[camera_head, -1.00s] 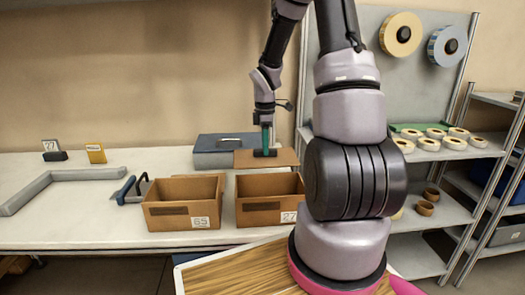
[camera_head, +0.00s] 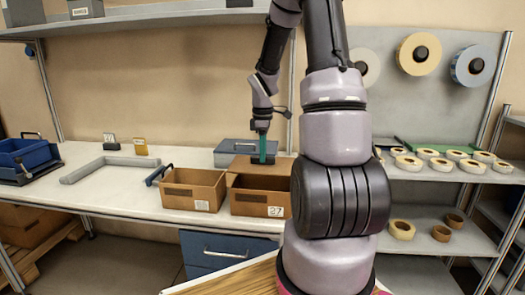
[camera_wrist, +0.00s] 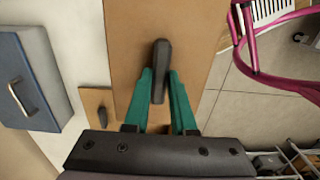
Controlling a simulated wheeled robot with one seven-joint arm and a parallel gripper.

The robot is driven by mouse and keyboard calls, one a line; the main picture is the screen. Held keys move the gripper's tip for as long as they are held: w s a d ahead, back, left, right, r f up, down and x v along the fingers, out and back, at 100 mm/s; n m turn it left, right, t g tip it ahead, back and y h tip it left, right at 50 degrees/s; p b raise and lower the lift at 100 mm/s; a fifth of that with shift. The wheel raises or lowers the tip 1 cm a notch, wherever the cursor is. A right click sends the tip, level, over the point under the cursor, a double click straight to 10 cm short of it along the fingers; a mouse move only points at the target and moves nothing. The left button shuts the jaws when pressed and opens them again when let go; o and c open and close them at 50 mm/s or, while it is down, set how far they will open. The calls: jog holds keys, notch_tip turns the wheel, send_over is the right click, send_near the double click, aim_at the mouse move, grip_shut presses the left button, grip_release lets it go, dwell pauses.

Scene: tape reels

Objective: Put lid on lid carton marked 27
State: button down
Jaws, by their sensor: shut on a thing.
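My gripper (camera_head: 262,150) has green fingers shut on the dark handle (camera_wrist: 160,68) of a flat brown lid (camera_head: 242,166). In the wrist view the lid (camera_wrist: 130,45) is a large panel below the fingers. In the head view it hangs roughly level over the back part of the open brown carton marked 27 (camera_head: 250,203). The carton's front edge and label show; the lid looks apart from the rim, though the gap is hard to judge.
A second open carton (camera_head: 180,199) stands just left. A blue-grey box with a handle (camera_head: 229,155) is behind. A smaller brown panel with a dark handle (camera_wrist: 92,97) shows in the wrist view.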

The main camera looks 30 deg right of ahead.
aim_at(263, 168)
jog(key=shift+f, duration=2.8)
jog(key=c, duration=0.7)
grip_release()
jog(key=shift+o, duration=0.2)
notch_tip(263, 168, up, 11)
jog(key=shift+f, duration=0.1)
